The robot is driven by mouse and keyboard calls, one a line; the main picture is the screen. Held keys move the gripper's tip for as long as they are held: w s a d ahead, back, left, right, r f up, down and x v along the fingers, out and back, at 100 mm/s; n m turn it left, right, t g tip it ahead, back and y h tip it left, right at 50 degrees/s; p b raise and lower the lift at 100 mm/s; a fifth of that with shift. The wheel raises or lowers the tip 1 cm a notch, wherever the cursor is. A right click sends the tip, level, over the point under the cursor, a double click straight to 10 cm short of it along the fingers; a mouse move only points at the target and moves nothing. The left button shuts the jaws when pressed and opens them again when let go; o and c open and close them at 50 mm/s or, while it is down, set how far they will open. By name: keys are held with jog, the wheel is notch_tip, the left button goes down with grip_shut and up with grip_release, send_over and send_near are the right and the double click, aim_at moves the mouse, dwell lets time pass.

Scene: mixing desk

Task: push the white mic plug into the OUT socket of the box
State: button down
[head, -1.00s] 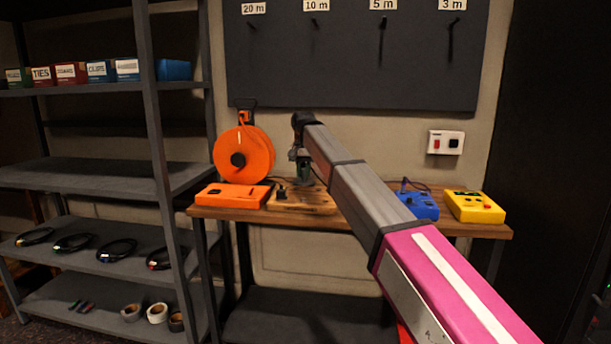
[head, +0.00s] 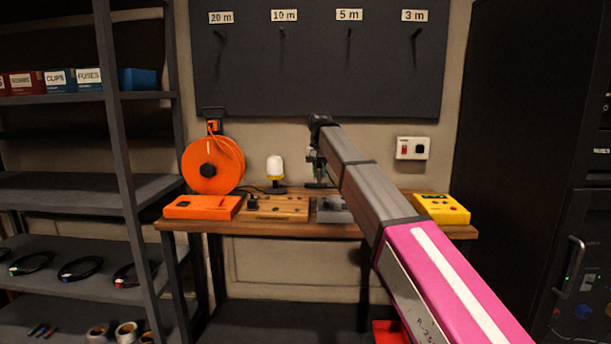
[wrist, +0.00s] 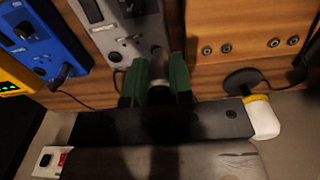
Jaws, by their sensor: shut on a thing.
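My gripper (wrist: 162,82) has green fingers shut on a pale, short cylindrical plug (wrist: 158,68), which looks like the white mic plug. Its tip is apart from, or only just at, the edge of the grey box (wrist: 120,48); I cannot tell which. The grey box shows a knob, a switch and small round sockets; no OUT label is readable. In the head view my gripper (head: 318,172) hangs above the desk near the left end of the grey box (head: 331,212), which my arm partly hides. The plug is too small to make out there.
A wooden panel with sockets (head: 278,215) lies left of the grey box, with an orange box (head: 202,208) beyond. A blue box (wrist: 42,40) and a yellow box (head: 441,209) lie right. An orange reel (head: 205,168) stands at the back left.

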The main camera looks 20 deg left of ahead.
jog(key=w+d+r, duration=0.1)
jog(key=w+d, duration=0.5)
jog(key=d, duration=0.7)
jog(key=w+d+r, duration=0.2)
jog(key=w+d, duration=0.5)
jog(key=d, duration=0.5)
jog(key=f, duration=0.5)
jog(key=d+f, duration=0.1)
jog(key=f, duration=0.2)
jog(key=shift+w+f, duration=0.1)
jog(key=shift+f, duration=0.4)
jog(key=shift+f, duration=0.1)
jog(key=shift+f, duration=0.5)
jog(key=shift+f, duration=0.5)
dwell(0.6)
jog(key=c, duration=0.9)
grip_release()
